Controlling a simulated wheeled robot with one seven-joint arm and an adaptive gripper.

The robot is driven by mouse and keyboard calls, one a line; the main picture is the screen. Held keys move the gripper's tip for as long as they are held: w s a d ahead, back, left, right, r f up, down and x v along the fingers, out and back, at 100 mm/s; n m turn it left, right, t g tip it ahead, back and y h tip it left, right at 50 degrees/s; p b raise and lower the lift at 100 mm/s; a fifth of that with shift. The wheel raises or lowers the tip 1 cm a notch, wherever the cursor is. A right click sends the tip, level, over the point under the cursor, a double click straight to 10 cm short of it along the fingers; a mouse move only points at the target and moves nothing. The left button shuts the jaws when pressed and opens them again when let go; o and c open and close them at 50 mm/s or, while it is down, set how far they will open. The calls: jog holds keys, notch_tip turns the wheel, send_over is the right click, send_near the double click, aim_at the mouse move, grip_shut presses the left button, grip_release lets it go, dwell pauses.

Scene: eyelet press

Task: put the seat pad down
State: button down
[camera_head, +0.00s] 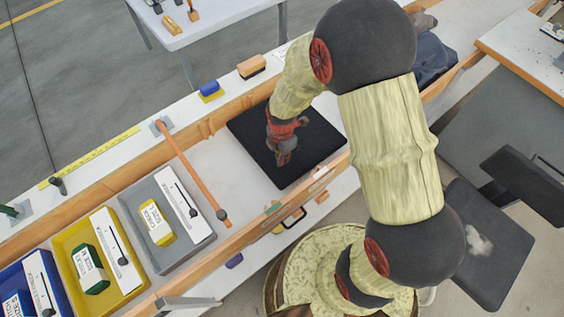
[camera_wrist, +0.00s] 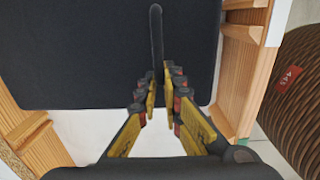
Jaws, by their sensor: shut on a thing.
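The seat pad (camera_head: 318,147) is a flat dark square on or just above the white bench top, between the wooden rails. It fills the upper part of the wrist view (camera_wrist: 75,55). My gripper (camera_head: 283,157) is over the middle of the pad, pointing down. In the wrist view my gripper (camera_wrist: 160,75) is closed around a thin black upright strip (camera_wrist: 157,35), which seems to be the pad's grip. Whether the pad's underside touches the bench is hidden.
Left of the pad an orange rod (camera_head: 190,168) lies across the bench, beside a grey tray (camera_head: 150,190) and a yellow tray (camera_head: 72,240). A blue-and-yellow block (camera_head: 210,90) and a wooden block (camera_head: 251,66) stand behind. Dark cloth (camera_head: 432,58) lies at right.

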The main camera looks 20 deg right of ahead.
notch_tip(320, 180, down, 4)
jog(key=shift+f+b, duration=0.1)
jog(key=shift+b, duration=0.5)
jog(key=c, duration=2)
grip_release()
jog(key=shift+o, duration=0.2)
